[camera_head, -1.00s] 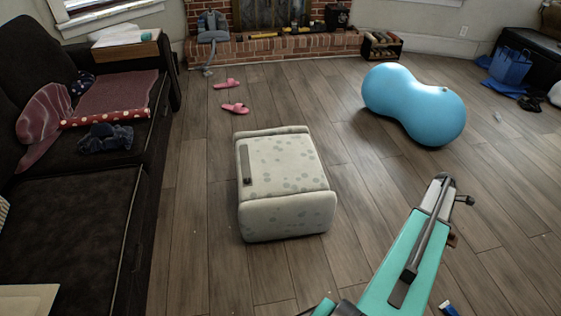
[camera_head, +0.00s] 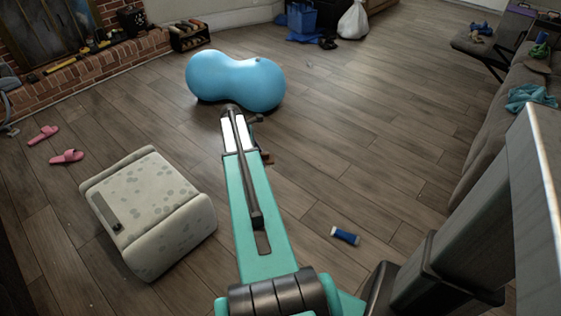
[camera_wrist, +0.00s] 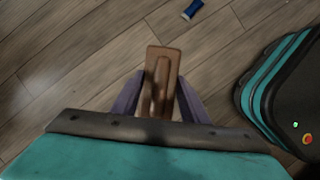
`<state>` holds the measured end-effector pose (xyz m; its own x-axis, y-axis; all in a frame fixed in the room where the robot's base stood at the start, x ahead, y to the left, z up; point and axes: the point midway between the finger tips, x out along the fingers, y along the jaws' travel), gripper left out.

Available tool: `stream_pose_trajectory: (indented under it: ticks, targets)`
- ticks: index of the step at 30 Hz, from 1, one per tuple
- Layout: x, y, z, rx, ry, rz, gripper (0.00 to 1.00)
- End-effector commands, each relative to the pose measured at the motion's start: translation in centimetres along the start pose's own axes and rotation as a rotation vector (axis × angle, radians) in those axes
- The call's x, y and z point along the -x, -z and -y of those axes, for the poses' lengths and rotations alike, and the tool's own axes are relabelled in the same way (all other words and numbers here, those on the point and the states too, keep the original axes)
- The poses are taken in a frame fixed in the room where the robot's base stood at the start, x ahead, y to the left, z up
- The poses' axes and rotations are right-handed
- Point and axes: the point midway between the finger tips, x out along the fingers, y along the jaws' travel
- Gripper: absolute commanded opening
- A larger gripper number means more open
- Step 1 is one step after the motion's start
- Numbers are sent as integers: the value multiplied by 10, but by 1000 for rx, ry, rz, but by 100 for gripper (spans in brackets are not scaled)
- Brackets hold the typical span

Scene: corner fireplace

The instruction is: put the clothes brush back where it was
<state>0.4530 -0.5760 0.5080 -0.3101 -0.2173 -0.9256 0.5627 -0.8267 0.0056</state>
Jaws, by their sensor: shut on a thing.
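The clothes brush (camera_wrist: 164,62) is a long brown wooden piece in the wrist view. My gripper (camera_wrist: 160,82) is shut on it, with one dark finger on each side. The brush's far end sticks out beyond the fingertips, over bare floor. In the head view my arm reaches forward over the floor, and a small brown bit of the brush (camera_head: 267,158) shows beside the arm's end. Most of the brush and the gripper's fingers are hidden there by the arm.
A spotted pouf (camera_head: 150,205) stands left of my arm, with pink slippers (camera_head: 67,156) beyond. A blue peanut ball (camera_head: 235,80) lies ahead. A blue tube (camera_head: 345,236) lies on the floor at right. A grey sofa (camera_head: 490,125) lines the right. Floor between ball and sofa is clear.

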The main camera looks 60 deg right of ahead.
Motion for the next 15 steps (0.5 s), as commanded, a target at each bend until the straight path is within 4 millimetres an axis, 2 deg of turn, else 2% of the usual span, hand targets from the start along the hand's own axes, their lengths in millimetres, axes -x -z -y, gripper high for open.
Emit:
stream_pose_trajectory:
  ticks: [1, 8, 15]
  targets:
    - [29, 10, 1, 11, -7, -1, 22]
    - [114, 58, 13, 46, -23, -2, 22]
    - [202, 106, 36, 83, -38, -4, 22]
